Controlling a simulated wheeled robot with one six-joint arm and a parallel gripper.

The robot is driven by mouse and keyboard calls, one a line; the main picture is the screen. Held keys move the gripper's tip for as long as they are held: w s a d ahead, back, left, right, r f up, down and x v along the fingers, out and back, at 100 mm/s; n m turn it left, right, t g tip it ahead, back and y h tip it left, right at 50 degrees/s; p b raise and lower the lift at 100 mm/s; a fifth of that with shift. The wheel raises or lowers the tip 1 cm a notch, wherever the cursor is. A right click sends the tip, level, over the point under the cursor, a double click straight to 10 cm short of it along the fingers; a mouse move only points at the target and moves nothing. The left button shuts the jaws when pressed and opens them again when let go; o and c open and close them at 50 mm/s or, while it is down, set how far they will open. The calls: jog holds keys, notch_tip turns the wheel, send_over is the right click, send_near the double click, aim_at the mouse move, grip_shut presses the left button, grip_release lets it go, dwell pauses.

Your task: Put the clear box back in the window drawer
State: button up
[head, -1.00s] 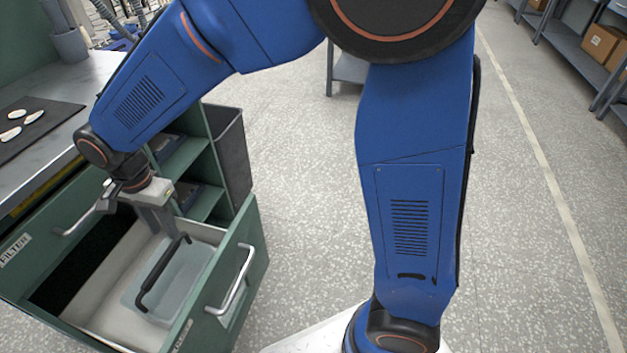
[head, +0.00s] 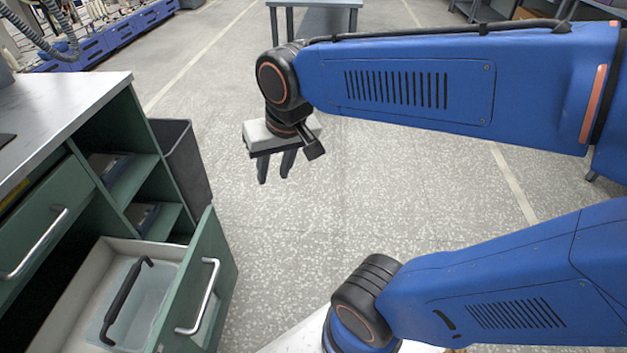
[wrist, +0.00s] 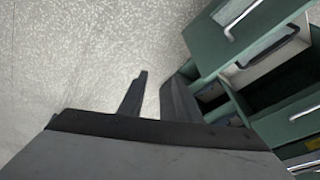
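The clear box (head: 150,300) with a black bar handle (head: 126,300) lies inside a pulled-out green drawer (head: 215,265) with a pale liner, at the lower left of the head view.
A green cabinet (head: 140,120) with open shelves and a steel top (head: 60,110) stands at left. Another drawer front (head: 50,225) with a handle is beside the open drawer. A dark bin (head: 185,165) stands behind. Floor (head: 330,220) around my gripper is clear.

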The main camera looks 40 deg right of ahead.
jog(key=s+d+f+n+t, duration=0.1)
jog(key=s+d, duration=0.4)
jog(key=s, duration=0.1)
jog(key=shift+s+d+n+h, duration=0.3)
jog(key=shift+s+h, duration=0.05)
jog(key=shift+h, duration=0.05)
jog(key=shift+c, duration=0.4)
dwell(0.6)
